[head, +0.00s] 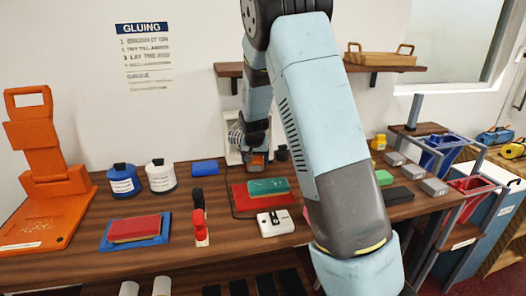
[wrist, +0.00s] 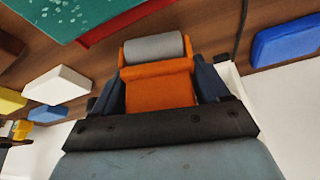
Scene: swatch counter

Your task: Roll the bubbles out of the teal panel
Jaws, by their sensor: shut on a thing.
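The teal panel (head: 268,186) lies on a red board (head: 243,201) on the wooden counter, in the middle of the head view. In the wrist view the teal panel (wrist: 85,14) fills the top left, with a red edge (wrist: 120,24) under it. My gripper (head: 256,153) is behind the panel, towards the wall, apart from it. It is shut on an orange roller (wrist: 158,88) with a grey cylinder (wrist: 154,48); the cylinder points towards the panel side. The roller's orange part (head: 257,162) shows small in the head view.
A white stand (head: 234,151) is right behind my gripper. A white block (head: 275,222) and a red-and-black tool (head: 200,218) are in front. Blue and white bottles (head: 122,180) stand left, with a blue block (head: 205,167) nearer the wall. My arm hides the counter right of the panel.

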